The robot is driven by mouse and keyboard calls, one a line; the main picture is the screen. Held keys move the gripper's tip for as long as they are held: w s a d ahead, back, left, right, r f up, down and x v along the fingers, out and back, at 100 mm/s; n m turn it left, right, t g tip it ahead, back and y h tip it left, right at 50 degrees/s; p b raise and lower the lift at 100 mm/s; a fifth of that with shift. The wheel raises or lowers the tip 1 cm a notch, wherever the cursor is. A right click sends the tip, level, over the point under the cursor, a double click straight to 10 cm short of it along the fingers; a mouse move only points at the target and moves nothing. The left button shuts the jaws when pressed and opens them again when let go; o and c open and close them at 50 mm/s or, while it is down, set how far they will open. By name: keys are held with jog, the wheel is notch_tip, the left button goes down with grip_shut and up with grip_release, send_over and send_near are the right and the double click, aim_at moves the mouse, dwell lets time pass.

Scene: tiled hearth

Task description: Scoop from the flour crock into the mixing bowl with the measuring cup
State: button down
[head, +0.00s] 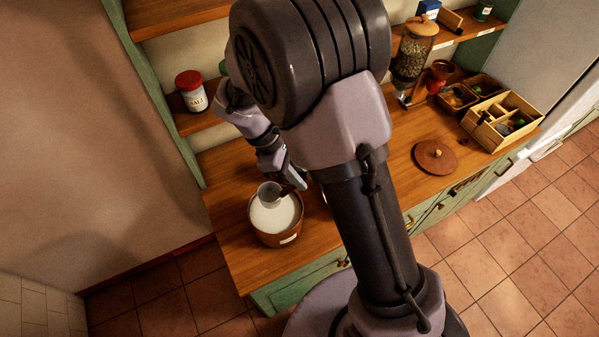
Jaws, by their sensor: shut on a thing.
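The flour crock (259,233) is a brown round pot with a pale label, filled with white flour (277,215). It stands near the left end of the wooden counter. The measuring cup (269,194) is a small grey metal cup over the back of the crock's mouth, at or just above the flour. I cannot tell whether it touches the flour or holds any. My gripper (287,187) is shut on the cup's handle, just right of the cup. I cannot make out the mixing bowl; my arm covers the middle of the counter.
A round wooden lid (435,157) lies on the counter right of my arm. A divided wooden box (503,122) and a glass jar (411,57) stand farther back. A salt tin (191,91) is on the left shelf. The counter's left front corner (240,280) is clear.

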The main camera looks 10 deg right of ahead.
notch_tip(320, 180, down, 12)
jog(key=b, duration=0.6)
jog(key=shift+b, duration=0.4)
jog(key=shift+f, duration=0.1)
dwell(0.9)
notch_tip(320, 180, up, 12)
jog(key=p, duration=1.2)
jog(key=shift+r, duration=0.2)
jog(key=shift+f, duration=0.15)
